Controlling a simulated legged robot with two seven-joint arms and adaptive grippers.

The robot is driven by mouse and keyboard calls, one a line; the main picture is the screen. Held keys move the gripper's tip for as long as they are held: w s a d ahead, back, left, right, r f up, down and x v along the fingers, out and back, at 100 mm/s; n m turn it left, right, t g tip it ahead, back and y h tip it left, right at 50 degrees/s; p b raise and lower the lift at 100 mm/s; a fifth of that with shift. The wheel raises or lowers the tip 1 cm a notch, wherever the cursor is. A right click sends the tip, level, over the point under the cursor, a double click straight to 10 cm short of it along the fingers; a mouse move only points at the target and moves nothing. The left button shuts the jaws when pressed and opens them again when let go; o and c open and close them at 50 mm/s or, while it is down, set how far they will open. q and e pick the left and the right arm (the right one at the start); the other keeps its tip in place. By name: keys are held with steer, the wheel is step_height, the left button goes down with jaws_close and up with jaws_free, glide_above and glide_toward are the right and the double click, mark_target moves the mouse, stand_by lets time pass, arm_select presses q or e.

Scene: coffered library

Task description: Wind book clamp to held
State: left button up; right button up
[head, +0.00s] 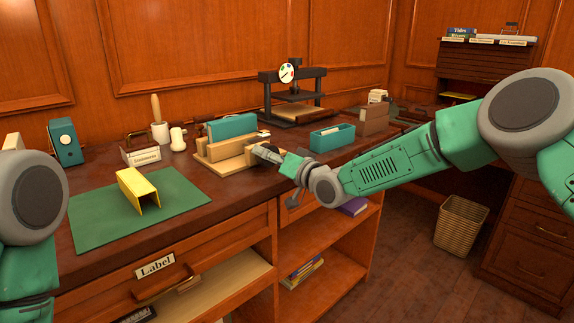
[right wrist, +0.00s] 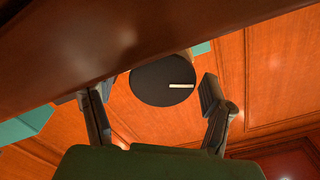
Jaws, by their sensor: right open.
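The book clamp (head: 228,158) is a pale wooden frame on the desk. A teal book (head: 231,128) stands upright between its wooden jaws. In the right wrist view, a round black knob (right wrist: 158,84) with a white bar mark faces the camera; the bar lies roughly level, right of the knob's centre. My right gripper (right wrist: 148,93) is open, with one finger on each side of the knob. A gap shows between the right-hand finger and the knob; contact on the left side is unclear. In the head view the gripper is at the clamp's front right. My left gripper is out of view.
A green mat (head: 140,222) with a yellow folded cover (head: 138,188) lies at left. A black press (head: 291,95) stands behind, and a teal box (head: 332,137) stands right of the clamp. A label holder (head: 141,152) and white pots stand at back left.

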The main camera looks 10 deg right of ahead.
steer(key=v, duration=1.1)
steer(key=shift+w, duration=0.1)
